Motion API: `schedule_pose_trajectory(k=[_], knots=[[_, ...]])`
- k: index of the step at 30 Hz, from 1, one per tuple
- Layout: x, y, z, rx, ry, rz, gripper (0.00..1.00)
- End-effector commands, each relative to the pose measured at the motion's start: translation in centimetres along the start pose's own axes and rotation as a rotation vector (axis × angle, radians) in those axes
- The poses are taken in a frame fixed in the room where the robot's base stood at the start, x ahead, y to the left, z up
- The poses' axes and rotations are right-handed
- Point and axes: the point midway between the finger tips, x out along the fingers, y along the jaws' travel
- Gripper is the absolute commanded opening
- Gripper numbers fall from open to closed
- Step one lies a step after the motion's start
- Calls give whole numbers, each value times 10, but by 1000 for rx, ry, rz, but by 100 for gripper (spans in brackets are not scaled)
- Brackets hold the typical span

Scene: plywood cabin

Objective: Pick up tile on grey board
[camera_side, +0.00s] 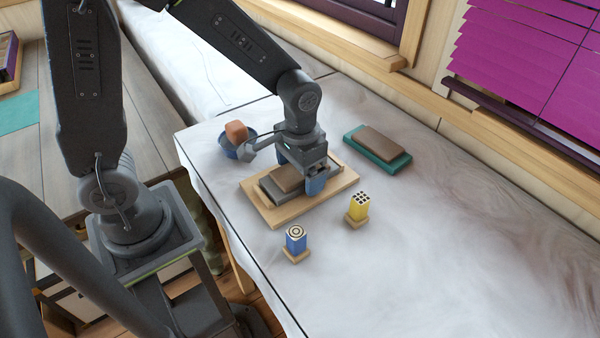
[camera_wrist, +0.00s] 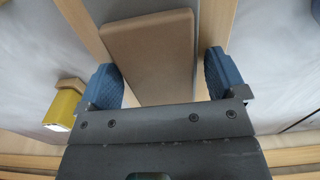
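A brown tile (camera_side: 284,179) lies on a grey board (camera_side: 270,192), which sits on a pale wooden tray (camera_side: 262,212). In the wrist view the tile (camera_wrist: 150,50) lies slightly slanted between my two blue fingers. My gripper (camera_side: 301,172) points down over the right part of the tile and hides some of it. The gripper (camera_wrist: 164,78) is open, with a finger on either side of the tile. A narrow gap shows at the right finger; the left finger looks very close to the tile's edge. I cannot tell how far the fingertips are above the board.
A second brown tile (camera_side: 381,143) lies on a teal board (camera_side: 362,148) behind and right. A yellow stamp (camera_side: 359,206) and a blue stamp (camera_side: 296,239) stand in front. A blue bowl (camera_side: 228,151) with an orange-brown block (camera_side: 237,132) is at left. The table's right side is clear.

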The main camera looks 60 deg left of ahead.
Motion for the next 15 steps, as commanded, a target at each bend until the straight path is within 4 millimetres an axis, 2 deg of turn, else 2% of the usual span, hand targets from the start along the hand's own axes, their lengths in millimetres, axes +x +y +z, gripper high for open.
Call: schedule_pose_trajectory(k=[2,15], knots=[[0,0,0,0,0,0,83],[0,0,0,0,0,0,41]])
